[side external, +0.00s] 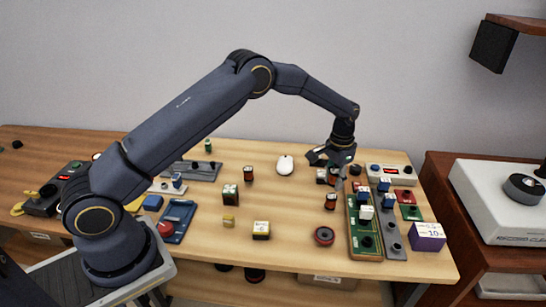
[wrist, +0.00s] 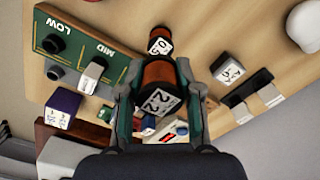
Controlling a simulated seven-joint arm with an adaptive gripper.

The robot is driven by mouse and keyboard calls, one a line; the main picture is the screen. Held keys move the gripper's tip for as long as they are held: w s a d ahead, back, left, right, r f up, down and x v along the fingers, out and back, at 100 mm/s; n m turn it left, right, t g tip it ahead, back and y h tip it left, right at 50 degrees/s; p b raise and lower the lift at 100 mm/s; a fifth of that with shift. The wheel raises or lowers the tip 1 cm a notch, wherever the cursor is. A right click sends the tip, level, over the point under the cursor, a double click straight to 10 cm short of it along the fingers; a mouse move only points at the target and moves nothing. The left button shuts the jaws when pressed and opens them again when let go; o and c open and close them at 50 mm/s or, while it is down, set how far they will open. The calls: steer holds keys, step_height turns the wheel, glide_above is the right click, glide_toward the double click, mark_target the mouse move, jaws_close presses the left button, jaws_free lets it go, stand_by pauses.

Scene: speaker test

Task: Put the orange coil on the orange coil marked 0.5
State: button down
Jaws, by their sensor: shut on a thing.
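My gripper (side external: 338,172) is shut on an orange coil with dark ends. In the wrist view the held orange coil (wrist: 157,74) sits between the two fingers (wrist: 156,82), its white label facing the camera and seeming to read 2.2. A second orange coil, its label seeming to read 0.5 (wrist: 160,41), stands on the table just beyond the held one. It appears in the side view as a small dark-and-orange coil (side external: 330,201), in front of and below my gripper. The held coil is partly hidden by the fingers in the side view.
A green board (side external: 352,238) with knobs and blocks lies to the right of the standing coil. A red-and-black ring (side external: 324,236) lies nearer the front edge. A white mouse (side external: 285,165) is behind left. A purple box (side external: 427,237) stands at the right.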

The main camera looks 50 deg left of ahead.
mark_target(333, 196)
steer(key=shift+w+f, duration=0.25)
steer(key=shift+f, duration=1.6)
steer(key=c, duration=0.8)
jaws_free()
steer(key=shift+f, duration=0.1)
